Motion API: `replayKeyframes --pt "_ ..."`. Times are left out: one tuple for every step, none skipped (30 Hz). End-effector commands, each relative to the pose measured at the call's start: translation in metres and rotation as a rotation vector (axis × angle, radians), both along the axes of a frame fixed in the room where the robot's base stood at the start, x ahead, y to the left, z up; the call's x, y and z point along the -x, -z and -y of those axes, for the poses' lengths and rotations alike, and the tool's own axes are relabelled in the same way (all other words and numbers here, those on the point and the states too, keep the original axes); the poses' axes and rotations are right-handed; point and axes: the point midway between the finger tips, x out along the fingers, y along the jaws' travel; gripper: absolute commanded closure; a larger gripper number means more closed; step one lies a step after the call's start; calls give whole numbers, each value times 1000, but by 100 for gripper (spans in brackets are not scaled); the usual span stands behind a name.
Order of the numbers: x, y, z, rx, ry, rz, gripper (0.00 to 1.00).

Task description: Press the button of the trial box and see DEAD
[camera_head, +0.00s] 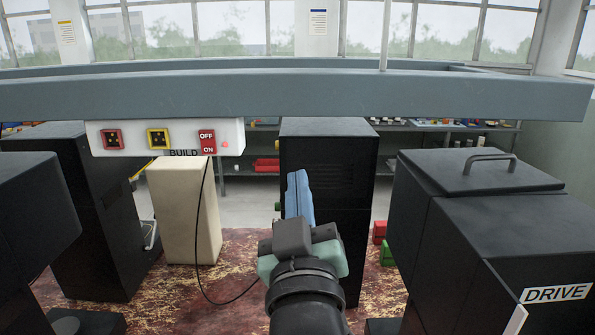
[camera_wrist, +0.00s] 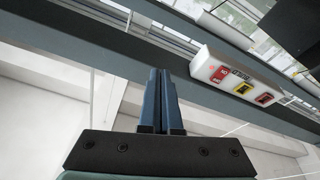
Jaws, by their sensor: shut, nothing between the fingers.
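No box marked as the trial box and no DEAD reading can be made out. A white box labelled BUILD (camera_head: 165,137) hangs under the grey beam, left of my gripper. It carries a red socket, a yellow socket, a red OFF/ON switch (camera_head: 207,142) and a small red light (camera_head: 225,145). The wrist view shows this white box (camera_wrist: 226,70) tilted, at upper right. My gripper (camera_head: 298,183), with blue fingers, is shut and empty, raised in front of a black cabinet. In the wrist view the fingers (camera_wrist: 159,78) lie together, apart from the box.
A long grey beam (camera_head: 290,95) crosses above my gripper. Black machine housings stand at both sides, one labelled DRIVE (camera_head: 555,293) at right. A tall black cabinet (camera_head: 330,150) stands behind my gripper. A cream pillar (camera_head: 180,210) and a hanging black cable (camera_head: 200,250) are at left.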

Motion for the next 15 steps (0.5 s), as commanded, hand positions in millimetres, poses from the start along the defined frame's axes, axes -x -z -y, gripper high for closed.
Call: replayKeyframes --pt "17 -41 0 -43 -8 90 100" --pt "27 -61 -1 -70 -14 138 100" --pt "42 -87 -1 -106 -27 200 100" --pt "53 -104 -1 -132 -35 243 100" --pt "65 -120 -1 -155 -44 285 100" --pt "80 -139 -1 -186 -59 336 100" --pt "91 -151 -1 -206 -70 372 100" --pt "101 -162 -1 -223 -80 404 100" --pt "113 -174 -1 -245 -95 441 100" --pt "121 -182 -1 -259 -104 465 100" --pt "128 -188 -1 -271 -112 485 100" --pt "136 -194 -1 -283 -120 507 100" --pt "140 -198 -1 -290 -125 518 100" --pt "143 -200 -1 -295 -129 527 100" --pt "146 -202 -1 -300 -133 535 100"
